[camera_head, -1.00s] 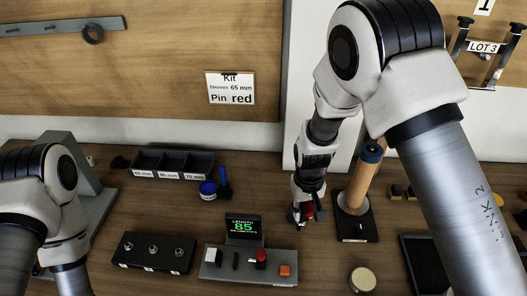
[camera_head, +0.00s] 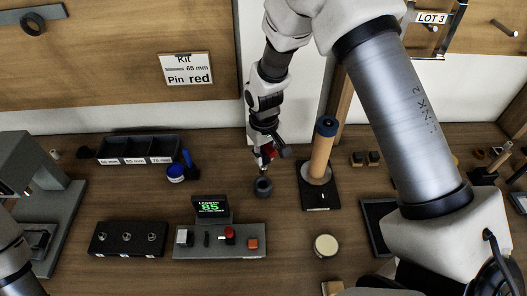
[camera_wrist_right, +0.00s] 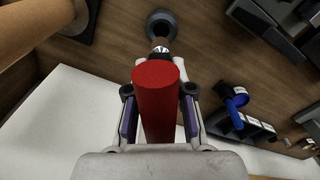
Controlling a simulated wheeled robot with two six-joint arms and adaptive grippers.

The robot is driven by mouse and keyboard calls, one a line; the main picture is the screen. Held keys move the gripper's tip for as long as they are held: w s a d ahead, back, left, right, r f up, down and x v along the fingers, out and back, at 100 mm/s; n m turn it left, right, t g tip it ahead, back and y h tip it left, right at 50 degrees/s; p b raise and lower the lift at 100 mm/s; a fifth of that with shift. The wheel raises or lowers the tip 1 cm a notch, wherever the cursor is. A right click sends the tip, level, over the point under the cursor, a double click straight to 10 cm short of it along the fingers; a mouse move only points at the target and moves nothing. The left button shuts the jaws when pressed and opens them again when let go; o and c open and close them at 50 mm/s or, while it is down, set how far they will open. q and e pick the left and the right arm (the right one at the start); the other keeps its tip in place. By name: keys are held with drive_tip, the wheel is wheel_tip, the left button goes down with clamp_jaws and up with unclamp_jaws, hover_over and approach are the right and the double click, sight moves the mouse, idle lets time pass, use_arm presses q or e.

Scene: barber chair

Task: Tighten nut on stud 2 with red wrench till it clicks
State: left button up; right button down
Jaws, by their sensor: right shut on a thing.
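My right gripper (camera_head: 267,156) is shut on a red cylindrical handle (camera_wrist_right: 158,98), which I take as the red wrench; in the head view only a bit of red shows between the fingers. A short metal end (camera_wrist_right: 161,47) sticks out beyond the handle. A dark ring (camera_head: 263,187) lies just past it, also in the wrist view (camera_wrist_right: 161,24); I cannot tell if it is joined to the tool. A black block (camera_head: 127,252) at lower left carries three silver studs; no stud numbers or nut are readable. My left gripper is out of view.
A control box (camera_head: 222,253) with a display reading 85 stands below the ring. A wooden post (camera_head: 321,155) on a black base is to the right. A sorting tray (camera_head: 138,147), blue pot (camera_head: 176,173) and round tin (camera_head: 326,245) stand around.

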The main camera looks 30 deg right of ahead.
sight(263, 167)
wheel_tip(263, 167, down, 2)
drive_tip(key=shift+w+a+f+b, duration=0.1)
drive_tip(key=shift+w+b, duration=0.05)
drive_tip(key=shift+b, duration=0.35)
drive_tip(key=shift+f+b, duration=0.45)
drive_tip(key=shift+f, duration=0.35)
drive_tip(key=shift+f+b, duration=0.35)
drive_tip(key=shift+f, duration=0.5)
drive_tip(key=shift+p, duration=0.45)
drive_tip(key=shift+f+b, duration=1)
drive_tip(key=shift+f, duration=0.9)
drive_tip(key=c, duration=0.9)
unclamp_jaws()
